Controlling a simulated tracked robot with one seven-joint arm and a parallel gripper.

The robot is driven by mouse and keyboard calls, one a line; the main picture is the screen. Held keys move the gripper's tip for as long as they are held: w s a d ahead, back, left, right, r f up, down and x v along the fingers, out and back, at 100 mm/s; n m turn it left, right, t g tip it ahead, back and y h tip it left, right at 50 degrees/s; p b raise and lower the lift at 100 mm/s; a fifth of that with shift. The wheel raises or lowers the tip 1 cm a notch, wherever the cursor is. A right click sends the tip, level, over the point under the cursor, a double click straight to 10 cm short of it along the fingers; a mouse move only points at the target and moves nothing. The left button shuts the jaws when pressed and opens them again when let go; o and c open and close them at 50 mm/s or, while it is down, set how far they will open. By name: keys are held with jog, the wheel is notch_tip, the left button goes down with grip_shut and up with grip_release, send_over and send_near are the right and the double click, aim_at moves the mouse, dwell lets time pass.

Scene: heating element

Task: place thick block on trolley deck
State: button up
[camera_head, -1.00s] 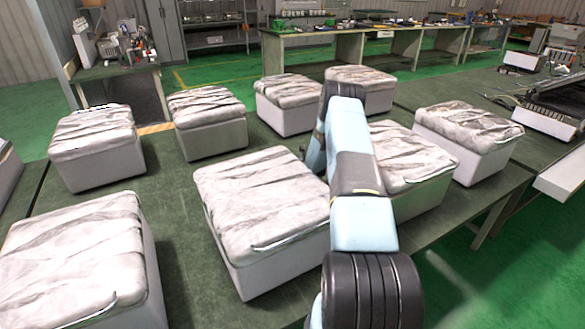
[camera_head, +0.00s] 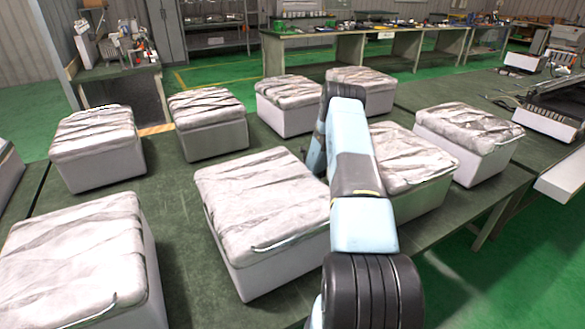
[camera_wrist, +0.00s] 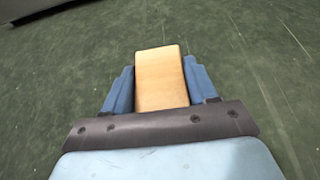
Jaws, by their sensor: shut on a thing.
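A tan wooden block (camera_wrist: 161,82) shows in the wrist view between the two blue fingers of my gripper (camera_wrist: 157,64). The fingers are shut on its sides, and its far end reaches past the fingertips. Its lower end is hidden behind the dark gripper bracket. In the head view my arm hides the gripper and the block. I cannot make out a trolley deck in either view. The surface beyond the block in the wrist view is scuffed dark green; I cannot tell how far below the block it is.
Several white boxes with wrapped tops, such as the one in front (camera_head: 262,215), stand on a dark green table (camera_head: 185,230) around my arm. A dark machine (camera_head: 560,105) is at the right.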

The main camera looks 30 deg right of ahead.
jog(key=shift+r, duration=0.65)
jog(key=s+r, duration=1.1)
jog(key=s, duration=0.3)
jog(key=shift+d+r, duration=0.2)
jog(key=shift+r, duration=0.15)
